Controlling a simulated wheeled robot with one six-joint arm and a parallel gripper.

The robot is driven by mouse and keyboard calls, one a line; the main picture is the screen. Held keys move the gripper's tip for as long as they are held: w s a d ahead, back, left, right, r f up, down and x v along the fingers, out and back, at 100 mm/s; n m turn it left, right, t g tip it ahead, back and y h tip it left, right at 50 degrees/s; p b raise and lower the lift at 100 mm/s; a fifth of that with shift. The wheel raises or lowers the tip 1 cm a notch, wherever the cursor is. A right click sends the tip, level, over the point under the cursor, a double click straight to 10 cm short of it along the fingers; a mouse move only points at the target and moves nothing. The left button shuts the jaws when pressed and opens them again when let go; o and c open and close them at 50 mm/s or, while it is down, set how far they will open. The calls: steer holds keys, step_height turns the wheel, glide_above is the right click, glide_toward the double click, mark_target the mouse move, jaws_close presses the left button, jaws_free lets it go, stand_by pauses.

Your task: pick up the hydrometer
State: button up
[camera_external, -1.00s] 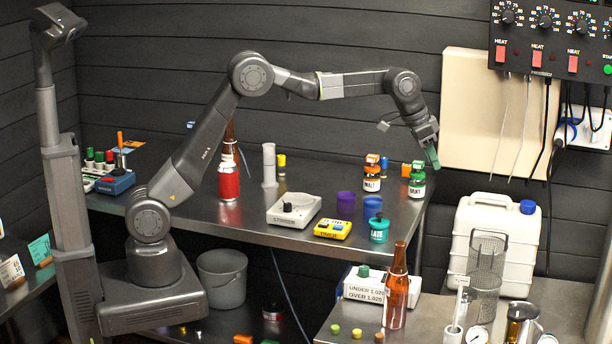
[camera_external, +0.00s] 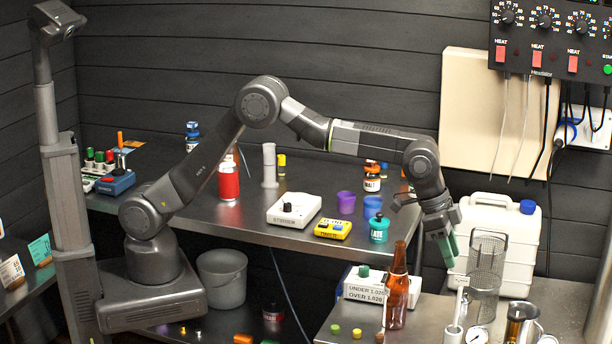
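The hydrometer (camera_external: 462,287) looks like a thin pale stem with a whitish top. It stands upright in a narrow white cylinder (camera_external: 453,334) on the front right bench, left of the wire mesh basket. My gripper (camera_external: 450,262) points down with its green fingers just above and slightly left of the stem's top in the picture. A small gap seems to lie between them, though depth is hard to judge. Nothing shows between the fingers, but their spacing is too small to read. The lower part of the hydrometer is hidden by the cylinder.
A brown bottle (camera_external: 396,290) stands close left of the cylinder. The mesh basket (camera_external: 486,270) and white jug (camera_external: 507,232) stand to the right and behind. A round dial (camera_external: 477,336) and a metal-and-amber cup (camera_external: 519,322) sit at the front. A labelled box (camera_external: 362,288) is behind the bottle.

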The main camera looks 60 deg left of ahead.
mark_target(462, 285)
steer(key=p+x, duration=0.2)
steer(key=x, duration=0.8)
steer(key=shift+w+a+f+p, duration=0.1)
steer(key=shift+w+f+p, duration=0.05)
steer(key=shift+w+p, duration=0.15)
jaws_close()
